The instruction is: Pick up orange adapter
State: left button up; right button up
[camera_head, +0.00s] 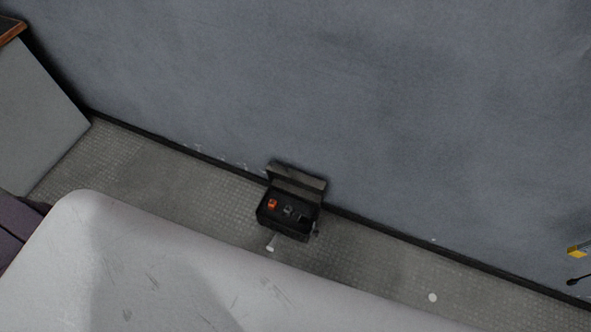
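A small orange item, which looks like the orange adapter (272,203), sits in the left part of an open black box (283,232). The box stands on the floor against the grey wall, with its lid (297,182) raised at the back. Other small grey or dark items (289,211) lie to the right of the orange one in the box. Neither of my grippers can be made out in the head view.
A large pale surface (170,265) fills the lower foreground in front of the box. A grey cabinet (38,105) stands at the left. A small white disc (432,297) lies on the floor at the right. A yellow object (577,251) shows at the right edge.

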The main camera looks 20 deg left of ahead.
aim_at(272, 205)
jog(key=u, duration=0.9)
jog(key=z, duration=0.55)
jog(key=j+z, duration=0.5)
jog(key=j, duration=0.15)
jog(key=j+z, duration=0.45)
jog(key=j, duration=0.3)
